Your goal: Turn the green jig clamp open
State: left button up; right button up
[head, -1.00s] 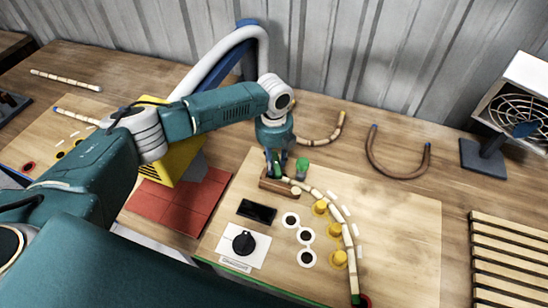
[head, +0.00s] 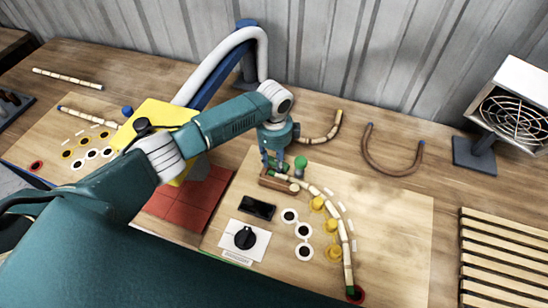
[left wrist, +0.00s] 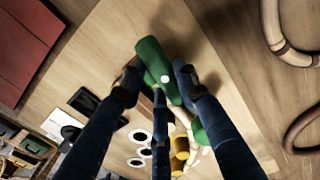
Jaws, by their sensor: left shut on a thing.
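The green jig clamp shows in the left wrist view as a rounded green handle (left wrist: 158,72) with a white dot, between my fingers. In the head view a green knob (head: 300,162) stands just right of my left gripper (head: 273,163). My left gripper (left wrist: 157,82) is shut on the green clamp handle, low over the brown jig block (head: 285,185). The fingers partly hide the block and the clamp's base. A segmented rattan strip (head: 332,208) curves from the block past yellow pegs (head: 333,229) to a red spot. My right gripper is not in view.
A black dial (head: 245,237) and a dark panel (head: 257,208) lie left of the pegs. A U-shaped rattan piece (head: 390,172) lies behind right. A fan heater (head: 515,118) and slatted rack (head: 500,255) stand at right. A yellow machine (head: 160,115) is left.

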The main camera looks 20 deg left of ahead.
aim_at(274, 162)
pick_arm(q)
jog(key=shift+w+r+n+p, duration=0.15)
jog(key=shift+n+p, duration=0.15)
jog(key=shift+n, duration=0.5)
jog(key=o, duration=1.2)
notch_tip(274, 162, up, 12)
jog(key=shift+f, duration=0.1)
jog(key=shift+s, duration=0.2)
